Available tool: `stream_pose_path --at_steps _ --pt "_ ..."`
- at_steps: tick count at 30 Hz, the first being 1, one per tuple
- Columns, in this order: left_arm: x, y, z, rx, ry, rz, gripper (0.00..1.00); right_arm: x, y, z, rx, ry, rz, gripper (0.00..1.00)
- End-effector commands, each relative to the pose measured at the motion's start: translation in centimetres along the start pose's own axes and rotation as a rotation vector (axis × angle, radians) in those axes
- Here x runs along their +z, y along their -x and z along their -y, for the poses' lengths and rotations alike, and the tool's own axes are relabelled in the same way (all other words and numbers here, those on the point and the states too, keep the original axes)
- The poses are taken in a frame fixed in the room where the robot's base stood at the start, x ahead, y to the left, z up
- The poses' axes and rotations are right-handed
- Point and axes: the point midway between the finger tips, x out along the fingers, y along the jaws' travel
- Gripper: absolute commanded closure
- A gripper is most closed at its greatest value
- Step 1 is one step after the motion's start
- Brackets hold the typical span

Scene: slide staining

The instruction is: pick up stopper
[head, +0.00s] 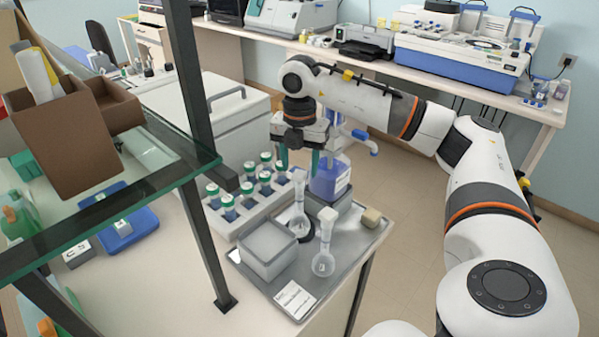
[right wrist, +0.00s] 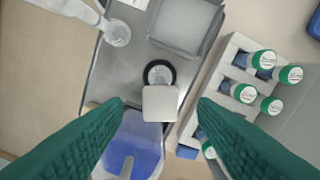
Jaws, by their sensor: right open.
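A pale, square-topped stopper (right wrist: 160,103) shows in the right wrist view, centred between the fingers. It appears to sit on the neck of the clear flask (head: 299,206) with a dark ring round its base, which stands on the grey tray (head: 243,268). My right gripper (head: 299,160) has green fingers and is open, pointing down just above the flask's top. In the right wrist view its fingers (right wrist: 160,108) lie either side of the stopper, apart from it. In the head view the fingers partly hide the flask's top. My left gripper is not in view.
A blue bottle (head: 329,180) stands close behind the flask. A rack (head: 222,222) of green-capped bottles is to the left, near a glass shelf (head: 150,185).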

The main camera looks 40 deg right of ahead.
Motion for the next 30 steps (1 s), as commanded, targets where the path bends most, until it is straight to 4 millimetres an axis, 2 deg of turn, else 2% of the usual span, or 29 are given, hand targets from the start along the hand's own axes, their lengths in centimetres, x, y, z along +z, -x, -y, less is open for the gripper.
stream_pose_path --at_steps 4,11,14,20,30 --pt "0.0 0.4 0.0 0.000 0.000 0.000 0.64 0.1 -1.4 0.0 0.001 0.001 0.001 0.47" --pt "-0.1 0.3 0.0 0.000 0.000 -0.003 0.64 0.1 -1.6 0.0 -0.001 0.001 0.000 0.47" --pt "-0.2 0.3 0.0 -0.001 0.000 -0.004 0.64 0.1 -1.6 0.0 -0.001 0.000 0.000 0.60" --pt "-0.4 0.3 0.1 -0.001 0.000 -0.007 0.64 0.1 -1.6 0.0 -0.001 0.000 0.000 0.93" --pt "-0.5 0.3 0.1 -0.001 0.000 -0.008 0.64 0.0 -1.5 0.0 -0.002 0.000 0.000 0.95"
